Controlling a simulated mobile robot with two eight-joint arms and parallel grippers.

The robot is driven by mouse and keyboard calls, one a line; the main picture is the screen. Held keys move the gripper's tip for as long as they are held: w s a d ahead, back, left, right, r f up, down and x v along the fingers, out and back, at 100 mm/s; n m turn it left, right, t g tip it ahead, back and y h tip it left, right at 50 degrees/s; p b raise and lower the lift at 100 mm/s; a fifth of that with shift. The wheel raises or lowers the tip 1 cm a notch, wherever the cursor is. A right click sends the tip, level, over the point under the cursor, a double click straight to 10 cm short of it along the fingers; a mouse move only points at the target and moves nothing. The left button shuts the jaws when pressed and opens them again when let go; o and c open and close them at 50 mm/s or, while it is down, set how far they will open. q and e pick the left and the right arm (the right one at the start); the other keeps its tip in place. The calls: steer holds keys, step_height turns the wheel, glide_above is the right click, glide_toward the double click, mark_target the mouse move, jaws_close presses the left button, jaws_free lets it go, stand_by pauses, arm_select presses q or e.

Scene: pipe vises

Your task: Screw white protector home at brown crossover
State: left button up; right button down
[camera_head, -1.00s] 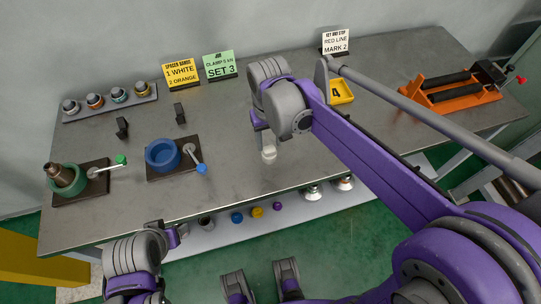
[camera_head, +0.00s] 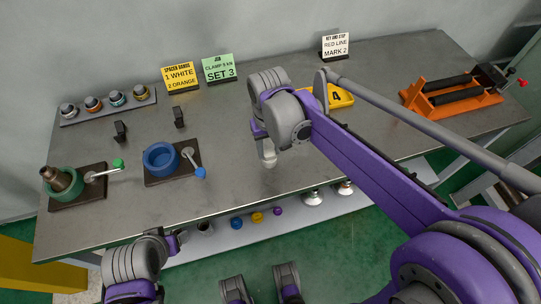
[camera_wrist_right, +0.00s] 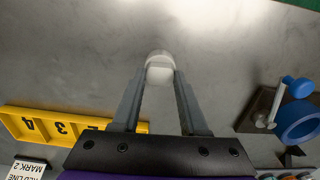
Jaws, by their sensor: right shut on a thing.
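My right gripper (camera_head: 265,146) is shut on the white protector (camera_head: 269,161), a small pale cylinder held over the middle of the bench. In the right wrist view the white protector (camera_wrist_right: 159,68) sits between the two fingertips (camera_wrist_right: 160,82). The brown crossover (camera_head: 59,175) stands tilted in the green vise (camera_head: 71,188) at the bench's left end, well away from the right gripper. My left gripper (camera_head: 176,241) is low at the bench's front edge; its fingers are too small and dark to read.
A blue vise (camera_head: 161,160) with a blue-knobbed handle stands between the green vise and my right gripper. Two black stands (camera_head: 120,131) are behind. A rack of several capped pieces (camera_head: 110,105), a yellow numbered tray (camera_head: 338,97) and an orange roller stand (camera_head: 452,95) line the bench.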

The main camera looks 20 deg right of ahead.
mark_target(269, 153)
steer(key=shift+r+p, duration=1.85)
steer(key=shift+r, duration=0.65)
